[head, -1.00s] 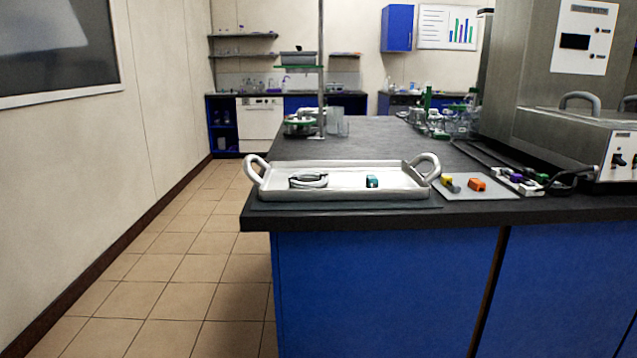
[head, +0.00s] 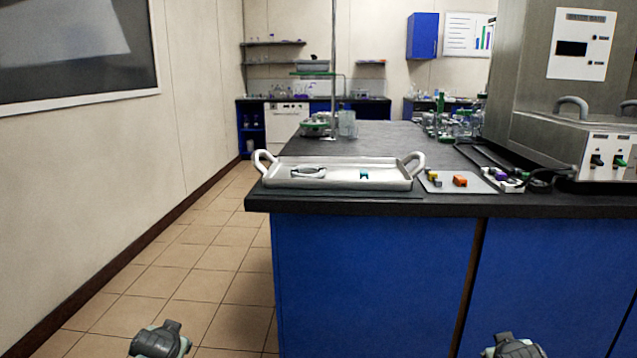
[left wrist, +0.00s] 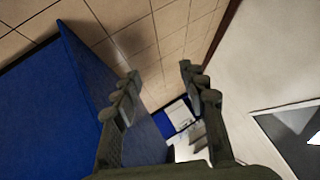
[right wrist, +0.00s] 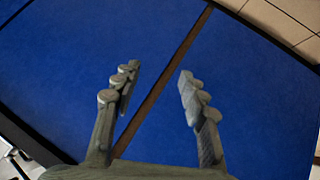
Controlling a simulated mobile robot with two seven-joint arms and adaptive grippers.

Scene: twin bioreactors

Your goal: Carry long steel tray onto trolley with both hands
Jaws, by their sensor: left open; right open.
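The long steel tray (head: 338,185) lies near the front edge of the dark counter in the head view, with a raised loop handle at each end. My left gripper (left wrist: 160,72) is open and empty over the floor beside the blue cabinet. My right gripper (right wrist: 159,72) is open and empty in front of the blue cabinet doors. Both arms show at the bottom of the head view, below and apart from the tray. No trolley is in view.
A grey mat (head: 480,184) with yellow and orange blocks lies close to the tray's right handle. A large grey machine (head: 560,90) stands on the counter at the right, with black cables beside it. The tiled floor (head: 195,260) to the left is clear.

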